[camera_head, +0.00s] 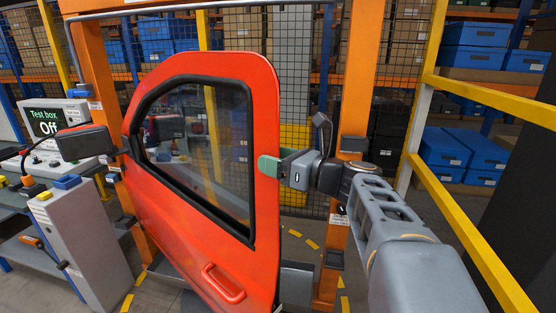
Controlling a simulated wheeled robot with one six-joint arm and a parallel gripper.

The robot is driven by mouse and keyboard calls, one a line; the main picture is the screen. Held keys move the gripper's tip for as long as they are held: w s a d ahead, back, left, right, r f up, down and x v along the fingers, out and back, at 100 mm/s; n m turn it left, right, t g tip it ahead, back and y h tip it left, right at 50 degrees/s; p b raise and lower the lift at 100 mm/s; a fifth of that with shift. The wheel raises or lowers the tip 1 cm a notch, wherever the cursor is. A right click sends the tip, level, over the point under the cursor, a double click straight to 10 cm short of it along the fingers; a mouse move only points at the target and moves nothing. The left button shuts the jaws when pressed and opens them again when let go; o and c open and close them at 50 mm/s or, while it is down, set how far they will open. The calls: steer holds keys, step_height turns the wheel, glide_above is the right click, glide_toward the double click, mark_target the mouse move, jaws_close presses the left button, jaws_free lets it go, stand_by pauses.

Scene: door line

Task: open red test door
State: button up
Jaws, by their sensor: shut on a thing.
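The red test door (264,200) hangs in an orange frame (362,75) in the head view. It stands ajar, its right edge swung out from the frame's right post, with its dark-rimmed window in the upper half. A red pull handle (224,284) is low on its outer face. My gripper (284,166) reaches in from the right and is shut on the door's right edge at mid-height. A green pad shows at the fingertips on the door's face. The far finger is hidden behind the door.
A test box (52,119) reading "Off" stands on a bench at the left, beside a grey cabinet (88,240). A yellow railing (470,235) runs along the right. Mesh and shelves with blue bins (476,148) stand behind. Yellow dashes mark the floor.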

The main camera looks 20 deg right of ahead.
steer(key=o, duration=1.1)
steer(key=shift+s, duration=0.2)
steer(key=shift+o, duration=0.2)
steer(key=shift+w+f, duration=0.1)
steer(key=b+v, duration=0.2)
steer(key=v, duration=1.1)
steer(key=shift+s+d, duration=0.25)
steer(key=shift+s, duration=0.1)
